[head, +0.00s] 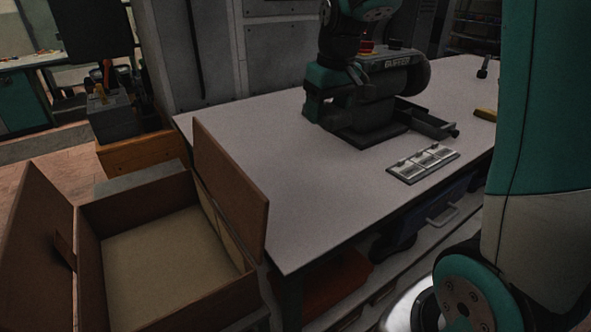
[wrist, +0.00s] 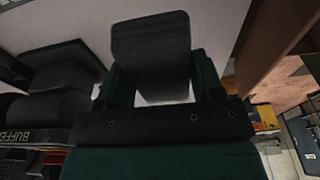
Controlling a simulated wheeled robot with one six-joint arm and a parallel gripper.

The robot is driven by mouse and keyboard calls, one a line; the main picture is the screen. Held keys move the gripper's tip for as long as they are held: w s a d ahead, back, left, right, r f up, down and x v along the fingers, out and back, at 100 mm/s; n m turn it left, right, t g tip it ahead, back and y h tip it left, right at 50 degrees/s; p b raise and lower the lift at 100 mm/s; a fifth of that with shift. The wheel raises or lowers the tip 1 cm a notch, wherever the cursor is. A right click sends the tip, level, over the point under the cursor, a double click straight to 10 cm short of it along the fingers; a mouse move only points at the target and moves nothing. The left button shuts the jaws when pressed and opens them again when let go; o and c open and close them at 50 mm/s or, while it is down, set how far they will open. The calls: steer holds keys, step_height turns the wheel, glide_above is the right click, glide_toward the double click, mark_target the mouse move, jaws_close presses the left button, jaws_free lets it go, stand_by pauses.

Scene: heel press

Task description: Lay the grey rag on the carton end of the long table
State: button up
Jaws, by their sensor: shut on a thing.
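The long table (head: 285,190) has a pale grey top, and the open brown carton (head: 262,215) stands against its near left end. My gripper (head: 322,98) is above the table, in front of the dark buffer machine (head: 397,63). In the wrist view my gripper (wrist: 158,78) is shut on a dark grey, flat, pad-like piece, which I take to be the grey rag (wrist: 150,42). It sticks out past the fingers. In the head view I cannot separate the rag from the dark machine behind it.
A small tray with pale plates (head: 423,163) lies near the table's front edge. A yellow item (head: 486,114) lies further right. The tabletop between the carton and my gripper is bare. The carton's raised flap (head: 230,185) stands along the table's left end.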

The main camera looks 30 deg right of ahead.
mark_target(320, 194)
step_height(320, 194, down, 20)
steer(key=shift+r+p, duration=0.25)
steer(key=shift+p, duration=0.35)
steer(key=shift+f, duration=0.1)
steer(key=o, duration=0.9)
steer(key=shift+c, duration=0.2)
steer(key=shift+o, duration=0.2)
steer(key=shift+r, duration=0.5)
step_height(320, 194, up, 11)
steer(key=s, duration=0.2)
steer(key=s+a+r+n+g+y, duration=0.1)
steer(key=s+a+r+n+y, duration=0.1)
steer(key=s+a, duration=0.8)
steer(key=s+a+r+n+y, duration=0.2)
steer(key=s+a+r+n, duration=0.2)
steer(key=s+a, duration=0.6)
steer(key=shift+s+a+r+n+g+b, duration=0.25)
steer(key=shift+a+r+n+g+b, duration=0.25)
steer(key=shift+a, duration=0.7)
